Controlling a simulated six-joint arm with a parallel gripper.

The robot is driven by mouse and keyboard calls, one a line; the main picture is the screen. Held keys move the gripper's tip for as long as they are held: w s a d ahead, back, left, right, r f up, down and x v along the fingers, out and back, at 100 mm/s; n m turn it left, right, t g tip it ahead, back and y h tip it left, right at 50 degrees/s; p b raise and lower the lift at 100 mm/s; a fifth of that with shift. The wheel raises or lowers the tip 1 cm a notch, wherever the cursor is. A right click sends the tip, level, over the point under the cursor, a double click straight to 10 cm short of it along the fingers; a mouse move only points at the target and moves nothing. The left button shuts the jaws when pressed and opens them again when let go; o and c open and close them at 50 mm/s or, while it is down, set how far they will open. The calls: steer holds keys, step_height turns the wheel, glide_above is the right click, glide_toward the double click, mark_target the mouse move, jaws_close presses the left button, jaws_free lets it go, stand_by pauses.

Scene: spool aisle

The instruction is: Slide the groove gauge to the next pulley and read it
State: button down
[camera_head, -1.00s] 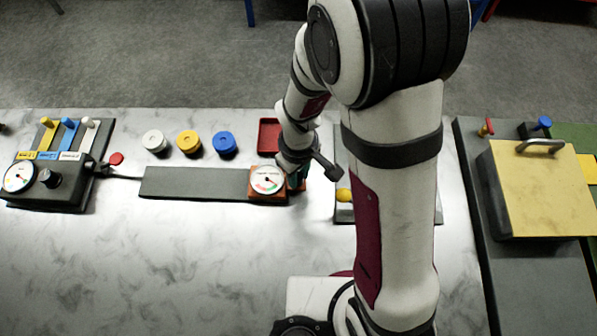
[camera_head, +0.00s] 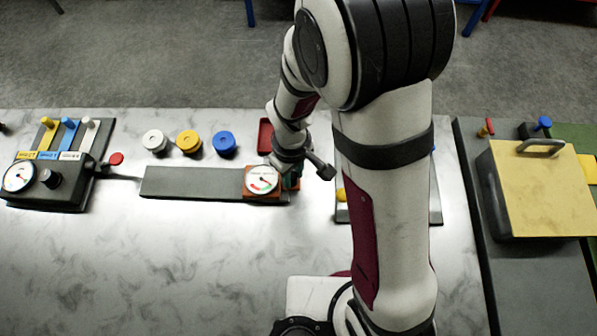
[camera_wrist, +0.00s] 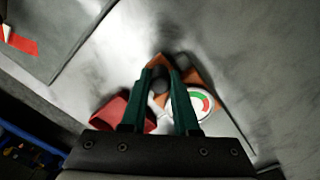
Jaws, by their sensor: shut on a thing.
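The groove gauge (camera_head: 250,184) is an orange-red block with a white round dial marked in red and green. It sits at the right end of a dark grey strip (camera_head: 190,183). My gripper (camera_head: 293,178) is at its right side, partly hidden by my wrist. In the wrist view, the green fingers of my gripper (camera_wrist: 162,74) are closed about a dark round knob (camera_wrist: 160,84) by the gauge (camera_wrist: 212,77). The needle reading is too small to tell. A white spool (camera_head: 154,141), yellow spool (camera_head: 188,142) and blue spool (camera_head: 224,143) stand behind the strip.
A red tray (camera_head: 265,136) lies close behind my gripper. A dark box with a dial and knob (camera_head: 45,193) stands at the left. A yellow-topped box (camera_head: 543,190) is at the right. The marble table front (camera_head: 150,270) is clear.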

mark_target(247, 177)
steer(key=a, duration=1)
steer(key=shift+a, duration=0.2)
steer(key=c, duration=0.9)
jaws_free()
step_height(247, 177, up, 16)
steer(key=shift+f, duration=0.1)
